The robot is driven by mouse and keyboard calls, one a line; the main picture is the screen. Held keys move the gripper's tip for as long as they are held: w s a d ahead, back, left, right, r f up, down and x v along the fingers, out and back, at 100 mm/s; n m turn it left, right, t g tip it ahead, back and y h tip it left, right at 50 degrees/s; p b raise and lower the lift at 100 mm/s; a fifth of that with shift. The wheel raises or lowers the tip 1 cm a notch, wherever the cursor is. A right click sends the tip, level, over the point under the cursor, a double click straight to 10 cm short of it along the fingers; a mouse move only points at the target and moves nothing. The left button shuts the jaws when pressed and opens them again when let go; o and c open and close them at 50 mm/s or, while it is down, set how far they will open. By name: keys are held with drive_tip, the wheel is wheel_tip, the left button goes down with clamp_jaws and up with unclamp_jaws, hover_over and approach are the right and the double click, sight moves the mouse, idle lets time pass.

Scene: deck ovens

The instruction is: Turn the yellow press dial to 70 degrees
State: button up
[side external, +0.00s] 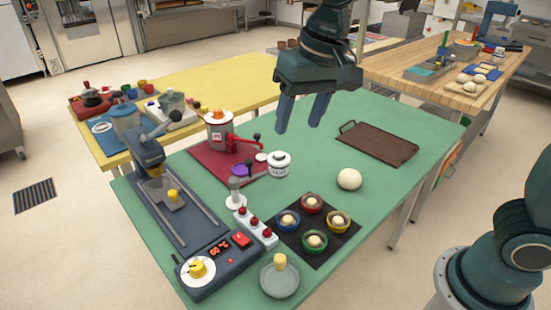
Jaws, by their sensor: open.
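The yellow press dial (197,268) sits on a round white scale plate at the near left end of the dark press (220,262). The scale marks are too small to read. Beside the dial are a red lit display and a red button (241,240). My gripper (301,114) hangs open and empty above the far part of the green table, its two blue fingers pointing down. It is well apart from the dial, up and to the right of it in the view.
Near the press are a white block with red knobs (256,228), a grey dish with a yellow knob (280,276), and a black mat (345,228) with several coloured bowls. A dough ball (349,179) and brown tray (377,143) lie right. The green table's middle (315,160) is clear.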

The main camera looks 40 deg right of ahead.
drive_tip(key=w+a+f+m+g, duration=0.1)
drive_tip(key=w+a+f, duration=0.4)
drive_tip(key=a, duration=0.5)
drive_tip(key=m+g, duration=0.1)
hover_over(196, 265)
wheel_tip(196, 265, down, 9)
drive_tip(key=shift+r+h, duration=0.15)
drive_tip(key=shift+h, duration=0.25)
wheel_tip(196, 265, down, 14)
drive_tip(key=shift+r, duration=0.1)
drive_tip(key=shift+c, duration=0.4)
drive_tip(key=c, duration=0.9)
